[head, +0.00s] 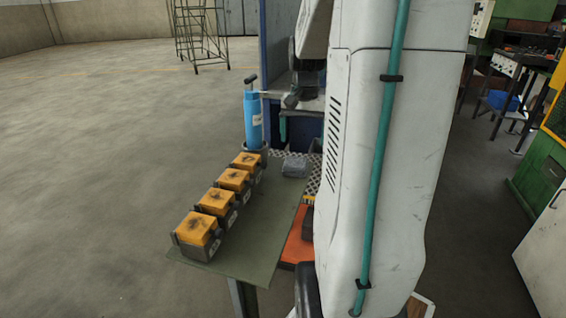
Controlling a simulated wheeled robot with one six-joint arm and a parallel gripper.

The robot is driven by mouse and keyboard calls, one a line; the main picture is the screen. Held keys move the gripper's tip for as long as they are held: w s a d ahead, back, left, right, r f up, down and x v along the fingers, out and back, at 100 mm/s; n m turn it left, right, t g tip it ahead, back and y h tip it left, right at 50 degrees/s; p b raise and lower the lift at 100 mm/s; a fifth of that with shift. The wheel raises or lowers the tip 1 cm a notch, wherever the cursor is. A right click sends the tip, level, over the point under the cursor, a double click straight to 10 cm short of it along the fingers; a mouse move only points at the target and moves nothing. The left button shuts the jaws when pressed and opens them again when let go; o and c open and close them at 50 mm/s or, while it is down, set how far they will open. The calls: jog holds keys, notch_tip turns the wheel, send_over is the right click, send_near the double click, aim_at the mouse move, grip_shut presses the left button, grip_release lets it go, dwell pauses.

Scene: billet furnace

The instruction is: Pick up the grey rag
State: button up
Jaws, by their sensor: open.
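The grey rag (294,167) is a small, crumpled, folded-looking bundle. It lies at the far end of the green-grey bench top (262,225), just left of my arm in the head view. My gripper (291,102) is small and dark in this view, below my wrist. It appears above and beyond the rag, apart from it, and holds nothing that I can see. It is open, though its fingers are hard to make out. My large pale arm link hides the bench's right side.
Several orange-topped blocks in dark holders (198,229) line the bench's left edge. A blue cylinder with a black top (253,120) stands beyond them. An orange surface (297,246) lies right of the bench. A blue panel (276,45) rises behind. The floor at left is clear.

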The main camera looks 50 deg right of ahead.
aim_at(295, 161)
jog(key=f, duration=0.2)
jog(key=a+f, duration=0.1)
jog(key=f, duration=0.1)
jog(key=w+a+f, duration=0.1)
jog(key=f, duration=0.1)
jog(key=shift+w+f, duration=0.1)
jog(key=shift+f, duration=0.65)
jog(key=c, duration=1.1)
